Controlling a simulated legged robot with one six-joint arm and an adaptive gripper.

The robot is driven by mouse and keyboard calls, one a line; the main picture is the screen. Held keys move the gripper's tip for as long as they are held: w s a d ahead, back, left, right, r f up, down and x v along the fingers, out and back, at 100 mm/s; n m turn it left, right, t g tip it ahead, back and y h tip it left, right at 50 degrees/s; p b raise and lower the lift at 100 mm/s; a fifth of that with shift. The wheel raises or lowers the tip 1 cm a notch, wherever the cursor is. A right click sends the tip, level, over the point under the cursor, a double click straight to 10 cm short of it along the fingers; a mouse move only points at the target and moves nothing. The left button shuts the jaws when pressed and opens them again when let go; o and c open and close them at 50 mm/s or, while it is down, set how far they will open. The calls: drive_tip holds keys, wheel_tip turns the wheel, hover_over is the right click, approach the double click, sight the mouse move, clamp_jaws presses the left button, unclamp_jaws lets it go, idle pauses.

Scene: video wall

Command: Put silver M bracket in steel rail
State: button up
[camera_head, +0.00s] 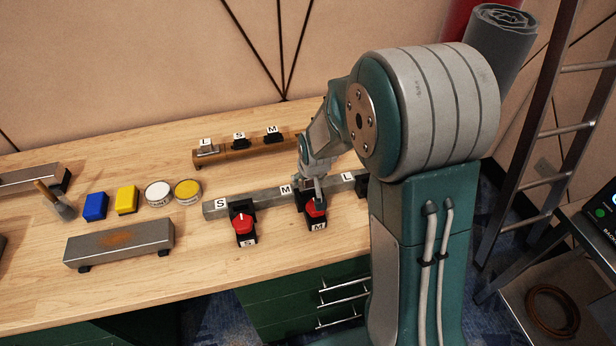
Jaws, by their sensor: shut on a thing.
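The steel rail (262,200) lies across the bench, with white S, M and L labels along its top. A black mount with a red knob (316,208) and an M tag stands at its front by the M label. My gripper (317,197) reaches down over the rail and is shut, seemingly on this knob. The fingers hide part of the knob and rail. I cannot make out a silver M bracket; it may be hidden there. A similar red knob (243,223) with an S tag stands to the left.
A brown rail (222,157) with L, S and M labels lies behind. A grey block (120,244), a blue block (95,206), a yellow block (127,200), two round tins and a brush (60,204) are on the left. A ladder (530,150) stands at right.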

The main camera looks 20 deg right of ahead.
drive_tip(key=shift+f, duration=1.3)
idle(0.4)
drive_tip(key=o, duration=1.1)
drive_tip(key=shift+o, duration=0.2)
drive_tip(key=shift+r, duration=3.5)
